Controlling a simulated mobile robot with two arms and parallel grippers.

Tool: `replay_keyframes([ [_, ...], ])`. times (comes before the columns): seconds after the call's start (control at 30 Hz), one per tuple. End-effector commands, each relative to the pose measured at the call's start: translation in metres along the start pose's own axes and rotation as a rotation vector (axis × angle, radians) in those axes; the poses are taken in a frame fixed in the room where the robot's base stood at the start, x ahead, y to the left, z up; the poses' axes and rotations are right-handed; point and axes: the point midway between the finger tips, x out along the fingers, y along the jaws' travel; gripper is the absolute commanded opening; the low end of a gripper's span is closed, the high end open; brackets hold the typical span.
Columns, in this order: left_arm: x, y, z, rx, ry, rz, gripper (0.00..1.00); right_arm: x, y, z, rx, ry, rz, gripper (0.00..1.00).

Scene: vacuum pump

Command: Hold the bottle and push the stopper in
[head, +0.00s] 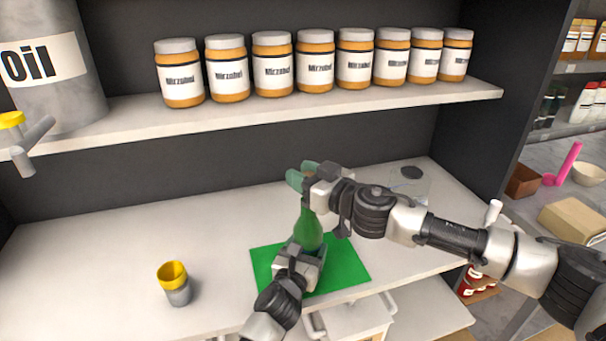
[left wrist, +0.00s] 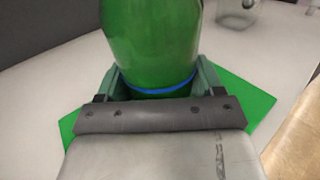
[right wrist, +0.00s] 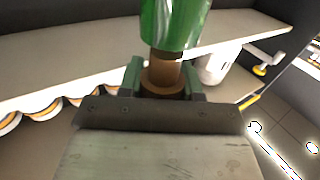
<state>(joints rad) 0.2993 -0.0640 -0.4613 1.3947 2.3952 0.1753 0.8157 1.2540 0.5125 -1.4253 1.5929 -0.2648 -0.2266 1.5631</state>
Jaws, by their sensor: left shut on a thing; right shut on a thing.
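The green bottle (head: 308,232) stands on the green mat (head: 350,268). My left gripper (head: 303,256) is shut around its lower body; the left wrist view shows the bottle (left wrist: 152,45) between the fingers, with a blue band low on it. My right gripper (head: 306,178) is above the bottle, shut on the brown stopper (right wrist: 163,75). In the right wrist view the stopper is in line with the bottle neck (right wrist: 175,22), and brown shows through the green glass, so it appears partly inside. In the head view my right gripper mostly hides the stopper and the mouth.
A grey and yellow cup (head: 176,290) stands left of the mat. A clear vessel (head: 412,185) with a dark top is at the back right. A shelf (head: 270,108) with several jars and a large oil container (head: 55,85) is above. The counter's left part is mostly free.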

Motion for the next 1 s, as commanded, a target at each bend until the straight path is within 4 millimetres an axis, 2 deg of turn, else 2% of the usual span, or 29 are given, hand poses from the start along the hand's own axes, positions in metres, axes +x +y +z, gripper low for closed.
replay_keyframes([
  [1.0, -0.0001, 0.0000, -0.0004, 0.000, 0.001, 0.000, 0.35, 0.0002, -0.0002, 0.0057, 0.000, 0.000, 0.000, 0.12],
])
